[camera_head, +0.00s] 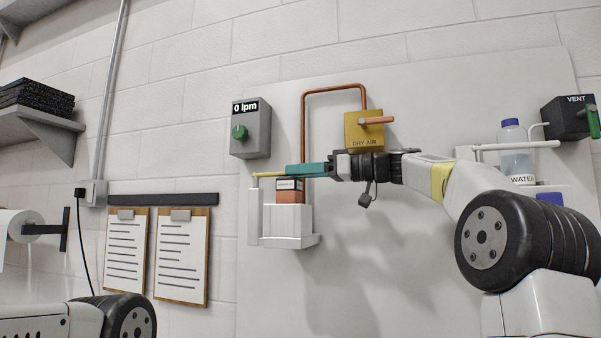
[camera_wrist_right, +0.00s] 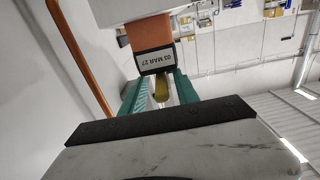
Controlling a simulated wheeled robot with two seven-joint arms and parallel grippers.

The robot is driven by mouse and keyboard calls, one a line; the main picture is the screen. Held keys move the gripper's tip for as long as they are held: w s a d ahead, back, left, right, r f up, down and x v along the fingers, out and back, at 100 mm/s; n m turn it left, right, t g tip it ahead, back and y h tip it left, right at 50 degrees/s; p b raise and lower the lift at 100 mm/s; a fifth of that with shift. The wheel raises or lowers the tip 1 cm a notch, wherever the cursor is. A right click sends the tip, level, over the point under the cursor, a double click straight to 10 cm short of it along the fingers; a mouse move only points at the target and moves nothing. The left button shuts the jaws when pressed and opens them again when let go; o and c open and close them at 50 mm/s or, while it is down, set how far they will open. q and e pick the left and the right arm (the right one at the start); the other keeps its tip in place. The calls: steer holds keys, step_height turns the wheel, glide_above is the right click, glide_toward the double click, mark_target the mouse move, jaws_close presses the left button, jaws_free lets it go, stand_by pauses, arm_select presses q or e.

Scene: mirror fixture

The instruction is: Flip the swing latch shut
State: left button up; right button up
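The swing latch shows as a thin yellow bar (camera_head: 268,174) atop a white post at the left of the white fixture (camera_head: 289,226) in the head view. It lies about level over a brown block (camera_head: 290,194) with a dated label, seated in the fixture. My right gripper (camera_head: 292,170) reaches in from the right, above the block, at the bar's right end. In the right wrist view its teal fingers (camera_wrist_right: 161,90) stand apart, with the yellow bar between them; whether they touch it is unclear. My left arm shows at bottom left; its gripper is out of view.
A copper pipe (camera_head: 304,120) rises behind the fixture to the yellow dry-air valve (camera_head: 355,130). A grey flow box (camera_head: 251,140) reads 0 lpm. A water bottle (camera_head: 516,160) and black vent box (camera_head: 565,118) are right. The panel below the fixture is bare.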

steer(key=v, duration=0.7)
steer(key=shift+d, duration=0.4)
steer(key=shift+s, duration=0.2)
